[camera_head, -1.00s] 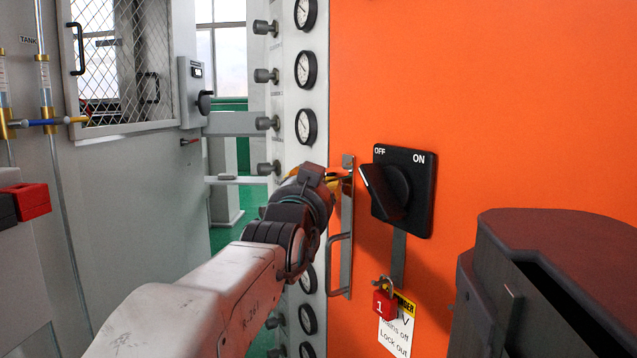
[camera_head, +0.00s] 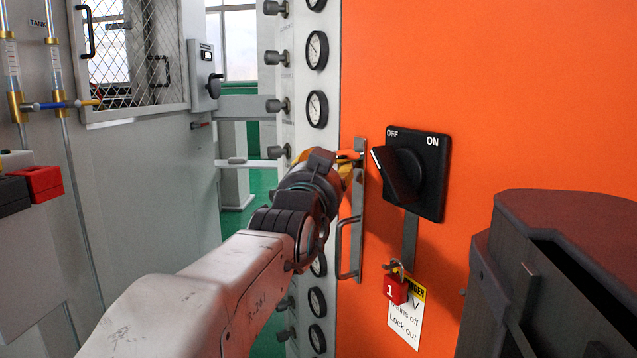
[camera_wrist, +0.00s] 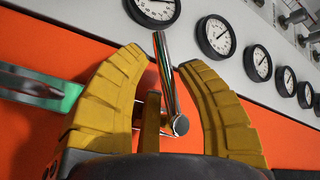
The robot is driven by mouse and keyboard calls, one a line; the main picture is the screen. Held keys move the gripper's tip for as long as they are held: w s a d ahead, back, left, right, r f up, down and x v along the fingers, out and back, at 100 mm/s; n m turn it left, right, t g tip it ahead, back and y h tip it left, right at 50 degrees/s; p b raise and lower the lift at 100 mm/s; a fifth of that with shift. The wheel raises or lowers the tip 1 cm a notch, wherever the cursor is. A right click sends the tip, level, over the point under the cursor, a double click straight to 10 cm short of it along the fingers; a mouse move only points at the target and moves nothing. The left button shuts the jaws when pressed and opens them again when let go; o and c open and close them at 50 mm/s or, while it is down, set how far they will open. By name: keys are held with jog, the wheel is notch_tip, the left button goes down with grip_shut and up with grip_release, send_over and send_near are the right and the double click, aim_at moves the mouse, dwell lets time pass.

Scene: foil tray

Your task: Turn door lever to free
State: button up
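In the head view, my gripper (camera_head: 350,167) is at the top of a metal plate (camera_head: 354,205) on the left edge of the orange door (camera_head: 500,90). The lever is mostly hidden there by the gripper.
A pull handle (camera_head: 342,250) sits below my gripper. A black OFF/ON switch (camera_head: 430,180) is close to its right, with a red padlock (camera_head: 395,290) and tag lower. Gauges (camera_head: 317,108) and grey knobs line the white panel on the left.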

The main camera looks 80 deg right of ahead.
jog(key=a+f, duration=0.1)
jog(key=a, duration=1)
jog(key=shift+w, duration=0.35)
jog(key=shift+o, duration=0.4)
jog(key=shift+f, duration=0.1)
